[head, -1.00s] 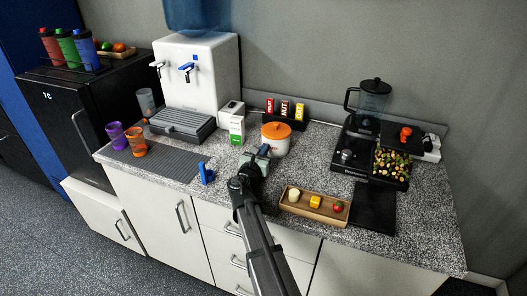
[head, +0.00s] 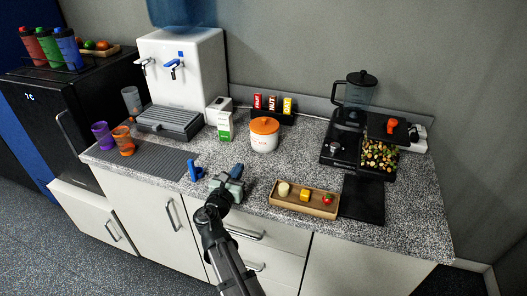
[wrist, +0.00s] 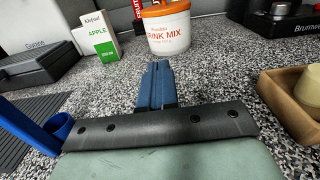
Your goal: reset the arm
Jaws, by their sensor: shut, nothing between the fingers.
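My gripper (head: 236,174) is over the front part of the speckled counter (head: 240,150). In the wrist view its blue fingers (wrist: 155,85) are together with nothing between them. They point toward the white drink mix tub (wrist: 167,30) with the orange lid, which stands beyond them, apart from the fingertips. The tub also shows in the head view (head: 264,140). A blue scoop-like item (head: 195,170) lies just left of my gripper; part of it shows at the wrist view's left edge (wrist: 55,128).
A wooden tray (head: 303,203) with small food pieces is to the right. A blender (head: 358,97) and black board (head: 362,199) are at right.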

